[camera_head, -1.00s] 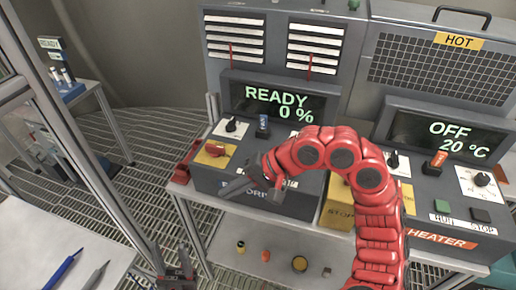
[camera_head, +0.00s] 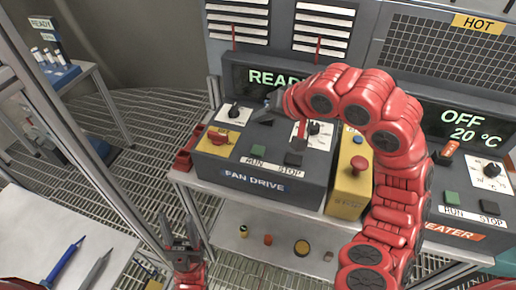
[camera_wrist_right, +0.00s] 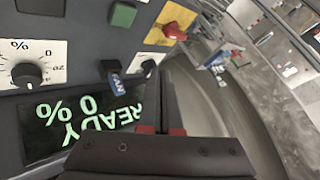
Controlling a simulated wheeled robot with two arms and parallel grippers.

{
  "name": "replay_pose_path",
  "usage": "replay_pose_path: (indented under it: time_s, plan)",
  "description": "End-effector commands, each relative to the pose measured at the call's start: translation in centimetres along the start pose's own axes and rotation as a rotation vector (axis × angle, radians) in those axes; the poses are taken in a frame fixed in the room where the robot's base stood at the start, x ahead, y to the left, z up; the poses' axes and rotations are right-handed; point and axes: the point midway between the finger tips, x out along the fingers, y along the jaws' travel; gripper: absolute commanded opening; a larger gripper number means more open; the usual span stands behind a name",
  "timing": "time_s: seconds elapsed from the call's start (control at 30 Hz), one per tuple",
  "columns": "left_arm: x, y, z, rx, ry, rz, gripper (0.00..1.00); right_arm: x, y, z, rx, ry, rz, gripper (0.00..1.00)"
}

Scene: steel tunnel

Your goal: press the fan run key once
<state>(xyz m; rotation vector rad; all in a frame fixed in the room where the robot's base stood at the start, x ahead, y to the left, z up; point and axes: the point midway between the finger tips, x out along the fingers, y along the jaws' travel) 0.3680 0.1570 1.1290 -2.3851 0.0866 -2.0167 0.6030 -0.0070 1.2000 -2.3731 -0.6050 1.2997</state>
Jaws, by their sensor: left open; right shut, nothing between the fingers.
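The fan drive box (camera_head: 253,185) stands on the bench in the head view, with "RUN" and "STOP" labels on its front. The fan run key (camera_head: 258,148) is a small square above the RUN label; it shows green in the right wrist view (camera_wrist_right: 123,15). The dark stop key (camera_head: 293,158) is to its right. My right gripper (camera_head: 254,112) is shut and empty over the back of the box, behind the run key and apart from it. My left gripper (camera_head: 180,236) is open, low in front of the bench.
A red knob on a yellow plate (camera_head: 218,138) is left of the run key. A yellow box with a red button (camera_head: 352,185) stands to the right, then the heater panel (camera_head: 465,205). The display (camera_wrist_right: 90,118) reads READY 0 %. My right arm hides part of the bench.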

Motion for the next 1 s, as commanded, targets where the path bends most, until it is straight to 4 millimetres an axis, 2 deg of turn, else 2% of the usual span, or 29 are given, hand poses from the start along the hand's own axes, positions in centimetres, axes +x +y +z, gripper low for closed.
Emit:
replay_pose_path:
  time_s: [0.27,0.53,0.57,0.6,0.7,1.0]
  plan:
    - [0.1,0.0,0.0,0.000,0.000,0.000,0.50,1.4,1.1,1.0,0.001,-0.001,0.002,0.00]
    - [0.7,0.0,-0.1,0.000,0.000,0.000,0.50,4.0,3.0,3.1,0.004,-0.006,0.002,0.00]
    - [0.3,0.0,-0.1,0.000,0.000,0.000,0.50,4.5,3.3,3.3,0.003,-0.003,0.001,0.00]
    - [-1.1,0.1,0.2,0.000,0.001,0.000,0.50,5.2,3.8,3.8,0.001,0.000,-0.001,0.00]
    - [-2.2,0.1,0.4,0.000,0.000,0.000,0.50,5.8,4.2,4.2,0.001,0.000,-0.001,0.00]
    - [-2.9,0.1,0.5,0.000,0.000,0.000,0.50,6.0,4.4,4.4,0.001,0.000,0.000,0.00]
